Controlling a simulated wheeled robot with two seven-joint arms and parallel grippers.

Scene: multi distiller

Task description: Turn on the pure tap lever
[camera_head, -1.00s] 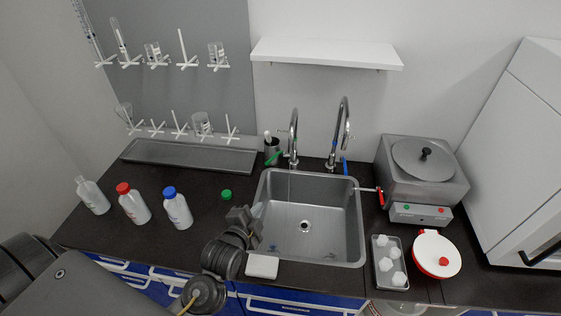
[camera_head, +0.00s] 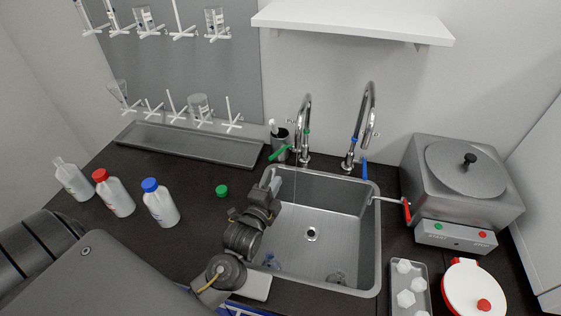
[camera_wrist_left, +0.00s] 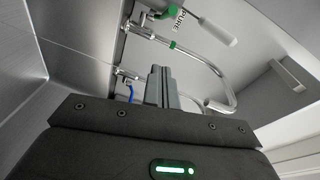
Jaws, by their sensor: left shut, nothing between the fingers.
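The pure tap (camera_head: 306,130) is a chrome gooseneck at the back left of the sink, with a green band. Its green lever (camera_head: 279,153) sticks out to the left at the tap's base. In the left wrist view a "PURE" label (camera_wrist_left: 177,18) shows beside green parts at the top. My left gripper (camera_head: 270,178) is over the sink's left rim, in front of and below the lever, apart from it. Its fingers (camera_wrist_left: 161,85) are shut and empty, pointing toward the taps. My right gripper is not in view.
A second tap (camera_head: 368,120) with a blue lever (camera_head: 364,168) stands to the right. The steel sink (camera_head: 325,225) is below. Capped bottles (camera_head: 160,203) stand left; a distiller (camera_head: 455,195) stands right.

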